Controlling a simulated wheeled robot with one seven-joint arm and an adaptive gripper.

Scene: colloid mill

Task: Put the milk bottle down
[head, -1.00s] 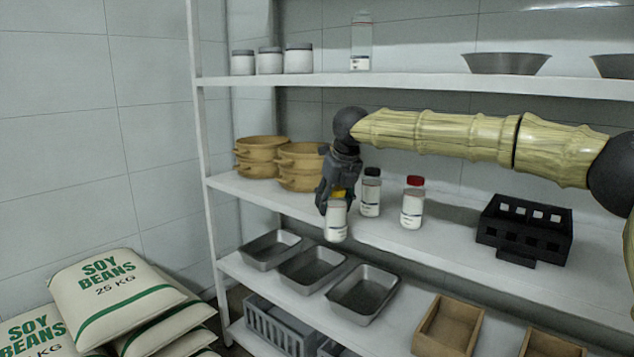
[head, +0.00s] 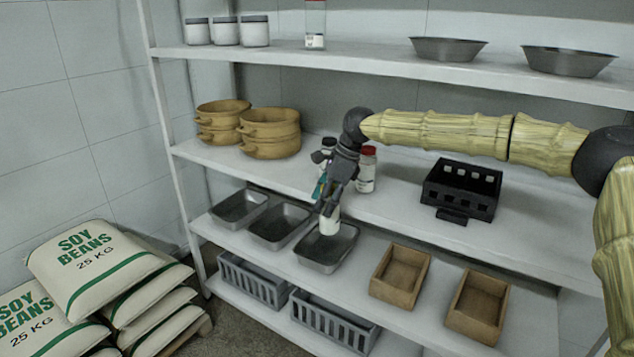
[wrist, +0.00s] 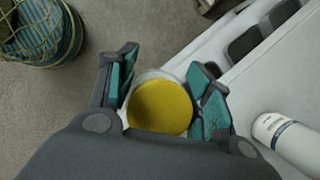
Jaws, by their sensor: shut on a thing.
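The milk bottle (head: 328,222) is white, and its yellow cap (wrist: 161,106) shows in the wrist view. My gripper (head: 331,203) is shut on it near the cap. In the head view the bottle appears in front of the shelf unit, over the rightmost metal tray (head: 312,262). I cannot tell how far it is from the tray. In the wrist view the teal finger pads press on both sides of the cap. The bottle's lower part is hidden there.
A red-capped bottle (head: 367,172) and a dark-capped one, partly hidden by my gripper, stand on the middle shelf (head: 420,220). A black crate (head: 460,188) is to their right. Metal trays and wooden boxes (head: 400,275) fill much of the lower shelf. Clay pots (head: 270,135) stand at left.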

